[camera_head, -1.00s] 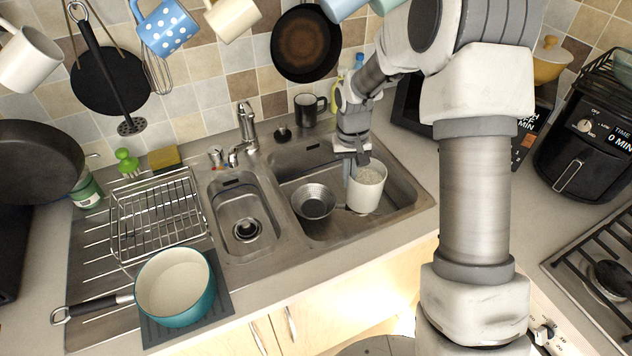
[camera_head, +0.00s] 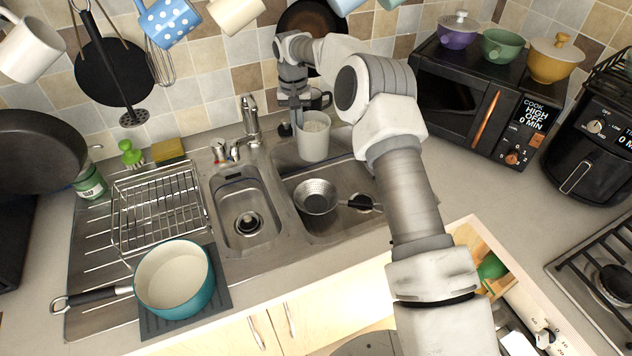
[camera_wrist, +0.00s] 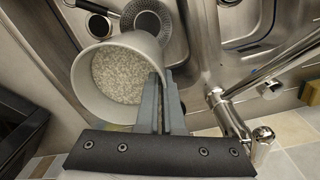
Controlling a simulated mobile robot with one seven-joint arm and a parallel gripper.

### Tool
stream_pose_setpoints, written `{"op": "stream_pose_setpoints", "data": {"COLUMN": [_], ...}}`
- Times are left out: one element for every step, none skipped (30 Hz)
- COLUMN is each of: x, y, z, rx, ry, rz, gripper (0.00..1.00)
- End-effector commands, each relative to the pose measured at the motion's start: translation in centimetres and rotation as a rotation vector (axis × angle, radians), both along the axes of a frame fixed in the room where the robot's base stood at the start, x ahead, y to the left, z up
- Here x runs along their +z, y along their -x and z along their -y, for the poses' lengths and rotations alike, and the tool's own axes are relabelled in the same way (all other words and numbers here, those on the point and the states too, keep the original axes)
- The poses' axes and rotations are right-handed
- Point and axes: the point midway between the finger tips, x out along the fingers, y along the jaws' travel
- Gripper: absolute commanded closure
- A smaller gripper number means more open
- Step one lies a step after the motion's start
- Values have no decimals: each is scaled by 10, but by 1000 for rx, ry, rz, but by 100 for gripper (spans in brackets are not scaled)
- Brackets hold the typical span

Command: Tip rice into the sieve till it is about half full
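The sieve (camera_head: 316,197) is a grey perforated bowl with a dark handle (camera_head: 362,203) pointing right. It is in the large right sink basin, and I see no rice in it. In the wrist view the sieve (camera_wrist: 147,18) is partly hidden by the white pot. The white pot (camera_head: 313,145) holds pale rice (camera_wrist: 122,75) and is upright or nearly so, behind the sieve by the basin's back edge. My gripper (camera_head: 297,104) is shut on the pot's rim, its fingers (camera_wrist: 162,92) straddling the wall in the wrist view.
The tap (camera_head: 250,118) stands left of the pot, behind the small basin (camera_head: 246,215). A wire dish rack (camera_head: 160,212) and a teal saucepan (camera_head: 174,280) are left. A microwave (camera_head: 470,105) is right.

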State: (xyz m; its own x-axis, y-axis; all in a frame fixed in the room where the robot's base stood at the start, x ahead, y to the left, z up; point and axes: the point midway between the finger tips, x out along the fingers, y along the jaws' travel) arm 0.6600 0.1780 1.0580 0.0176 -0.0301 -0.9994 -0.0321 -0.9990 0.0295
Motion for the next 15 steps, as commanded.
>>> {"op": "stream_pose_setpoints", "data": {"x": [-5, -7, -12, -16, -22, -32, -40, -50, -63, -72, -82, -93, -101, -107, -115], "y": [-5, -7, -9, -11, -13, -15, -16, -18, -19, -20, -21, -22, -22, -22, -23], "z": [-5, -8, -11, -14, -16, -19, -21, -22, -24, -24, -25, -26, -26, -27, -26], "rx": [-12, -20, -30, -39, -49, -61, -73, -83, -96, -106, -114, -124, -131, -137, -144], "ry": [-2, -2, -4, -5, -4, -5, -6, -6, -7, -6, -8, -7, -7, -8, -6], "rz": [1, 1, -1, -2, -3, -5, -7, -8, -10, -11, -13, -13, -15, -15, -15], "gripper": [100, 100, 100, 100, 100, 100, 100, 100, 100, 100, 100, 100, 100, 100, 100]}}
